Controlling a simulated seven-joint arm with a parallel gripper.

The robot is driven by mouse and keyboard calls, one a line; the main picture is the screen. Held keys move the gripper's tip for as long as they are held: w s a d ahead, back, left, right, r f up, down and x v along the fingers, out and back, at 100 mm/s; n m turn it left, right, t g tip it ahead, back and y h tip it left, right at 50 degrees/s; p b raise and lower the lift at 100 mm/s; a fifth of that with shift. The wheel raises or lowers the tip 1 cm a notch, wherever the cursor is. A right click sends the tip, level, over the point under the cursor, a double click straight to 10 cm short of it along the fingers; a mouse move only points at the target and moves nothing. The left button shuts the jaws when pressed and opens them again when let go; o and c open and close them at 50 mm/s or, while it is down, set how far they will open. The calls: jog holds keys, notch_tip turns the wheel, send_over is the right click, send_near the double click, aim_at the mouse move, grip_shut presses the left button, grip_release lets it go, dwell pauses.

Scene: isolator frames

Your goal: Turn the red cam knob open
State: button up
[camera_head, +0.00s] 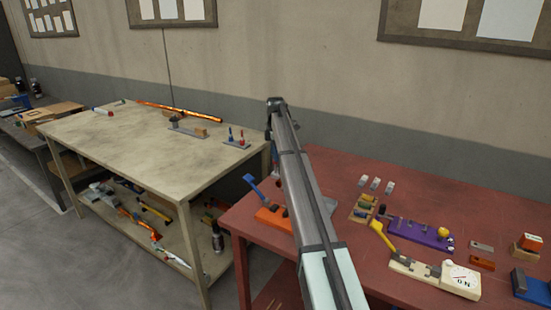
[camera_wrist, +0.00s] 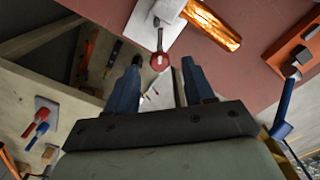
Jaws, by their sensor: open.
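A red round knob (camera_wrist: 159,61) on a short grey stem shows in the wrist view. Its stem runs up to a pale plate (camera_wrist: 149,22) at the edge of the red table. My gripper (camera_wrist: 162,63) is open, with one blue finger on each side of the knob in the picture. I see no contact, and the depth between them is hard to judge. In the head view my arm hides this knob and plate, and my fingers do not show there. Another red handle (camera_head: 242,137) stands beside a blue one on a grey plate on the beige table.
On the red table (camera_head: 235,222), an orange base with a blue lever (camera_head: 253,186) stands close to my arm. A purple base (camera_head: 412,231) and a cream base with a dial (camera_head: 459,277) lie to the right. A shiny orange piece (camera_wrist: 212,27) lies beside the pale plate.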

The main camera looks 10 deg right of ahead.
jog(key=shift+f, duration=1.2)
grip_shut()
